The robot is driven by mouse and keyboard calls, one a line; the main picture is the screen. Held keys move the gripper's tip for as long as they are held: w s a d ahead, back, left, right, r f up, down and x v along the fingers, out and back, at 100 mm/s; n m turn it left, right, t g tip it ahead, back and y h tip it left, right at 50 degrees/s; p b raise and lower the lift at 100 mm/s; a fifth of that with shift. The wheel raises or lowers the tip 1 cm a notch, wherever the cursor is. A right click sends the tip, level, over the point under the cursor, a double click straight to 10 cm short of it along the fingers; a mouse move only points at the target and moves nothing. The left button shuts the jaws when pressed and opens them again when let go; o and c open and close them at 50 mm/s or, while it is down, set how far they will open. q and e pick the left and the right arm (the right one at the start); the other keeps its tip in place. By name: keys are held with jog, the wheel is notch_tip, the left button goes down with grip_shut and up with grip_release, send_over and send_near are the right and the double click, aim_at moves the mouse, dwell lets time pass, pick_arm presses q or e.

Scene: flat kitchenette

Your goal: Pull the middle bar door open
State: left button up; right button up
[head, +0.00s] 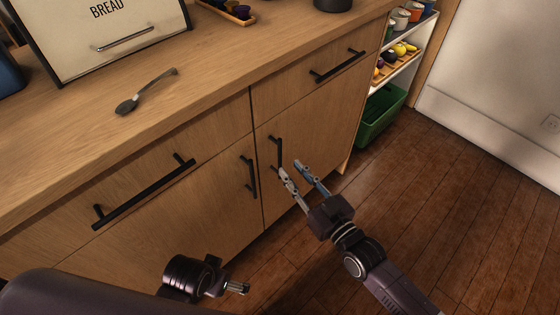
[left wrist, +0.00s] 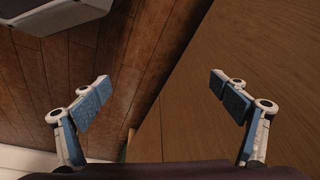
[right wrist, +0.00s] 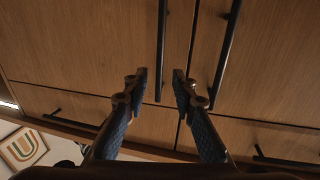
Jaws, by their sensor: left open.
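The lower cabinet has two wood doors side by side, both closed. The left door (head: 215,205) has a black vertical bar handle (head: 249,177); the right door (head: 315,135) has another bar handle (head: 277,152). Both handles show in the right wrist view, upside down. My right gripper (head: 291,168) is open and empty, in front of the right door's handle. In the right wrist view this handle (right wrist: 161,50) appears between the fingertips (right wrist: 160,78); contact cannot be told. My left gripper (left wrist: 161,86) is open and empty, low before the cabinet, mostly hidden in the head view.
Drawers with horizontal bar handles (head: 145,190) sit above the doors. The counter holds a ladle (head: 146,92) and a bread box (head: 105,35). A shelf with a green bin (head: 380,115) stands at the right end. The wooden floor (head: 450,200) to the right is clear.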

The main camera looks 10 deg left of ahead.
aim_at(281, 158)
jog(key=b+x, duration=0.1)
jog(key=x, duration=0.4)
jog(key=shift+w+a, duration=0.2)
pick_arm(q)
jog(key=shift+w+v, duration=0.25)
jog(key=shift+v, duration=0.85)
jog(key=shift+w+v, duration=0.2)
jog(key=shift+v, duration=0.85)
pick_arm(e)
jog(key=shift+w+a, duration=0.5)
pick_arm(q)
jog(key=shift+r, duration=0.1)
pick_arm(e)
grip_shut()
